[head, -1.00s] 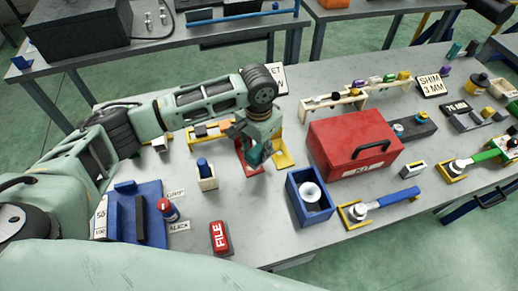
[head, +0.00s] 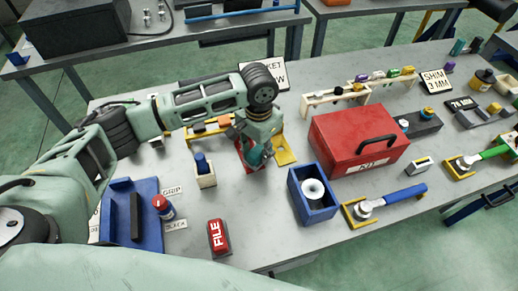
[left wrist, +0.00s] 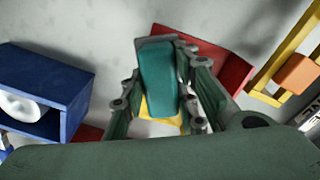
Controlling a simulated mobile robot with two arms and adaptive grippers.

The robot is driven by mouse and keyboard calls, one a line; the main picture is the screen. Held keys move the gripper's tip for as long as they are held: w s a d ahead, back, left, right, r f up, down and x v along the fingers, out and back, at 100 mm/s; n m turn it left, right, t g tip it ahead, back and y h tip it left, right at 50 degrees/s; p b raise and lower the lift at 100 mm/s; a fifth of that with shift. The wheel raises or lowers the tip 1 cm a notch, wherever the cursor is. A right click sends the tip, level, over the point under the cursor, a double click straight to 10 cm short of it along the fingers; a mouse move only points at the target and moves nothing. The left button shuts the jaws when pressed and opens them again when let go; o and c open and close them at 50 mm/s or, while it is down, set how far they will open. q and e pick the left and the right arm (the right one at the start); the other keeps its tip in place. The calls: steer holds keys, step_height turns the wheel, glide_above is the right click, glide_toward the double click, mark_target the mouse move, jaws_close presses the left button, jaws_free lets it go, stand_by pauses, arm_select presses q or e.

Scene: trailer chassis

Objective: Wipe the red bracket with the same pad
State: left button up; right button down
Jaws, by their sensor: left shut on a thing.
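My left gripper (head: 257,158) points down over the work table and is shut on a teal pad, which also shows in the left wrist view (left wrist: 158,80). The red bracket (left wrist: 222,62) lies on the table right behind the pad in the left wrist view. In the head view it shows partly, below and left of the gripper (head: 241,158); the gripper hides the rest. The pad's lower end is at or just over the bracket; I cannot tell whether they touch. A yellow bracket (head: 286,155) lies just right of it. My right gripper is not in view.
A red kit box (head: 345,145) and an open blue box (head: 325,212) holding a white roll stand to the right. A yellow rail with orange blocks (head: 205,131) and a small holder with a blue-topped item (head: 205,180) are to the left.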

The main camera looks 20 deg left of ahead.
mark_target(246, 160)
arm_select(q)
steer(key=shift+f, duration=0.6)
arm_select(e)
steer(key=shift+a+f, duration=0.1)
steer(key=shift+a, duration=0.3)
arm_select(q)
steer(key=shift+f, duration=0.35)
